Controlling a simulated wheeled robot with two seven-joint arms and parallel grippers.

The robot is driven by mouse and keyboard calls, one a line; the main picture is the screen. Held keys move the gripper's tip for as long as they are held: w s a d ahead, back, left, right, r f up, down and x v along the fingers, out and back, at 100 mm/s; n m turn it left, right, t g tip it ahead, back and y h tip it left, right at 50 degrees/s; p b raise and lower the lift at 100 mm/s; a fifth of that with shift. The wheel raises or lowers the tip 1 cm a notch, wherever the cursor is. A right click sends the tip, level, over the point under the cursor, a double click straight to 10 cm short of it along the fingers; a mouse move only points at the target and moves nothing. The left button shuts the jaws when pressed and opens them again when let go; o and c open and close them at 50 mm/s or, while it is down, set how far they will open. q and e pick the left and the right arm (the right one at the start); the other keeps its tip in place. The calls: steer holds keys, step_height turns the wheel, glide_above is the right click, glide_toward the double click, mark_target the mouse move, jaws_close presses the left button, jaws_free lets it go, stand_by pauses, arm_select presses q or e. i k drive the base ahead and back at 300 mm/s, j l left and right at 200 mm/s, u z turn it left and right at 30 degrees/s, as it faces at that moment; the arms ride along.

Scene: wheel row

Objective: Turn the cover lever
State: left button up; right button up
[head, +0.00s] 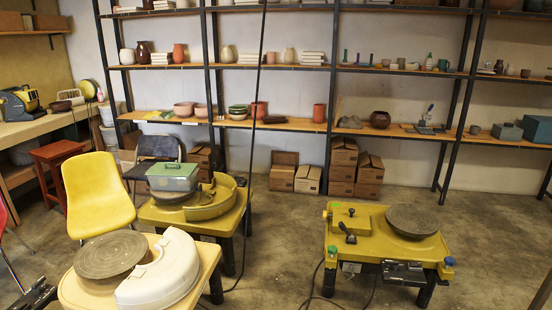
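A yellow pottery wheel table (376,242) stands at the right with a round dark wheel head (413,220) on it. A small black lever (348,232) stands tilted on the left part of its top; it looks like the cover lever. My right gripper is not clearly seen; only a bit of something shows at the right edge. Nothing is seen touching the lever.
Two more wheels stand at the left, one with a white splash pan (161,272), one with a green box (173,177). A yellow chair (97,190) is behind. A dark metal part (404,273) juts from the right table's front. Floor (285,235) between the tables is open, with cables.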

mark_target(342, 226)
steer(key=i+j+z, duration=0.1)
steer(key=i, duration=1.3)
steer(key=i+j+z, duration=0.1)
steer(key=i+z, duration=0.35)
steer(key=i+j+z, duration=0.2)
steer(key=i+z, duration=0.2)
steer(key=i+j+z, duration=0.3)
steer(key=z, duration=0.15)
steer(key=i+j+z, duration=0.25)
steer(key=j+z, duration=0.2)
steer(key=i+j+z, duration=0.15)
steer(key=j+z, duration=0.3)
steer(key=j, duration=0.15)
